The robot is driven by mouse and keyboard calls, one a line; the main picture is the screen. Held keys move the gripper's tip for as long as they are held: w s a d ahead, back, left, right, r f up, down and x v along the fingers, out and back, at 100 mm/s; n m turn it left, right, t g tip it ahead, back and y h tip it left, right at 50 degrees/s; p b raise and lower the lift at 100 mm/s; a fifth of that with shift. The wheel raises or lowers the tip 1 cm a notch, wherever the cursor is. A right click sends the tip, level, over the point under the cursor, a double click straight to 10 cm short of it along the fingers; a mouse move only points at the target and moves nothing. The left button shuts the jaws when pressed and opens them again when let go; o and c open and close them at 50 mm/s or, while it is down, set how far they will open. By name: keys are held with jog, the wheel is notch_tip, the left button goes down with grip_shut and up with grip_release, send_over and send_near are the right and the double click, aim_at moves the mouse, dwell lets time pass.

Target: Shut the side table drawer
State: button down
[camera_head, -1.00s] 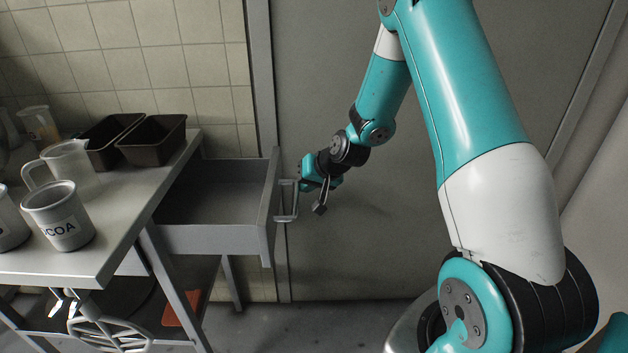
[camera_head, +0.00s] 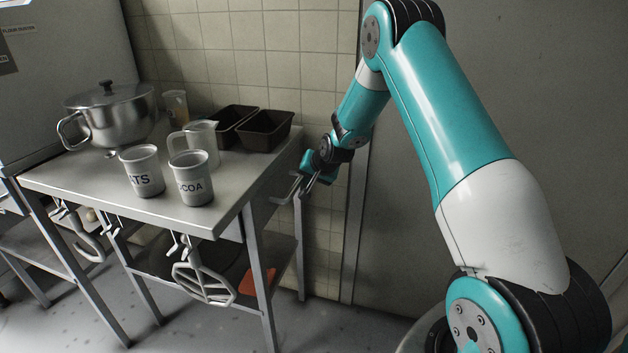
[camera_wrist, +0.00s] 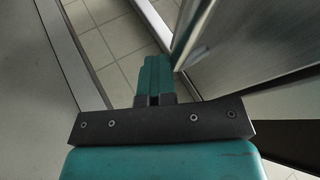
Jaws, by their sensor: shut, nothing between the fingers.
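The side table (camera_head: 110,190) has a grey metal top and stands left of my arm. Its drawer, on the right end, now shows no open box in the head view; only the pale bar handle (camera_head: 286,189) sticks out close to the table's end. A small remaining gap cannot be ruled out, as the drawer front is mostly hidden. My gripper (camera_head: 309,180) is at the handle, on its right side; whether it touches cannot be told. In the wrist view my teal fingers (camera_wrist: 153,77) are together and empty, beside a grey metal panel at the right.
On the tabletop stand a lidded pot (camera_head: 112,118), a cup marked COCOA (camera_head: 191,180), another cup (camera_head: 143,172), a jug (camera_head: 203,136) and dark loaf tins (camera_head: 266,131). A whisk-like beater (camera_head: 203,283) hangs below the front edge. Floor in front is clear.

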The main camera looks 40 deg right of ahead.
jog(key=shift+w+a, duration=0.2)
jog(key=shift+a, duration=0.05)
jog(key=shift+s, duration=0.1)
